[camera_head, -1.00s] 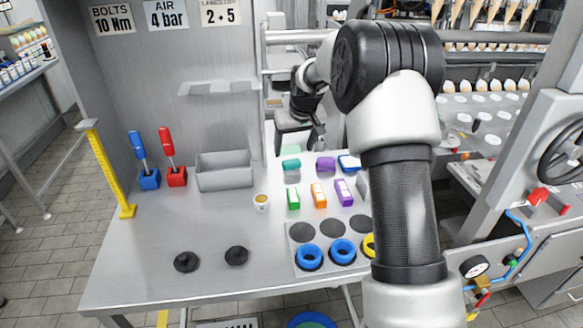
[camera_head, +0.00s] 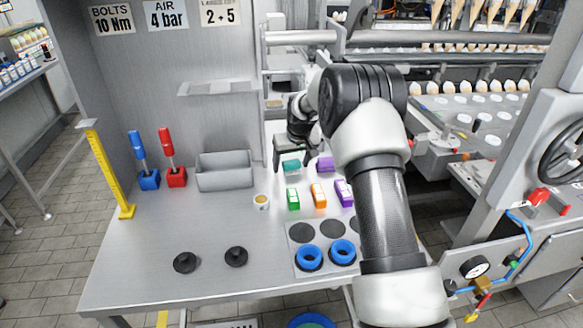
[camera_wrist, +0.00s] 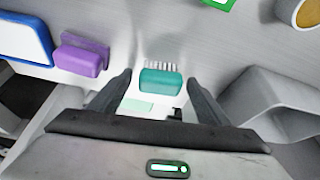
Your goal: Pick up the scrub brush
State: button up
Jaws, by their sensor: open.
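The scrub brush (camera_wrist: 161,82) is a teal block with a row of white bristles. It lies on the bench between and just beyond my fingertips in the wrist view. In the head view the brush (camera_head: 291,166) is at the back of the bench, right of the grey bin. My gripper (camera_wrist: 160,76) is open and empty, with one finger on each side of the brush in the picture. In the head view my gripper (camera_head: 291,152) hangs just behind and above the brush. I cannot tell the exact height gap.
A purple block (camera_wrist: 82,56) and a blue-edged white piece (camera_wrist: 24,38) lie left of the brush in the wrist view. A pale green piece (camera_wrist: 137,104) lies near it.

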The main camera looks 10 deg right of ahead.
aim_at(292, 161)
jog(key=c, duration=1.2)
jog(key=shift+o, duration=0.2)
notch_tip(292, 161, up, 10)
jog(key=shift+p, duration=0.35)
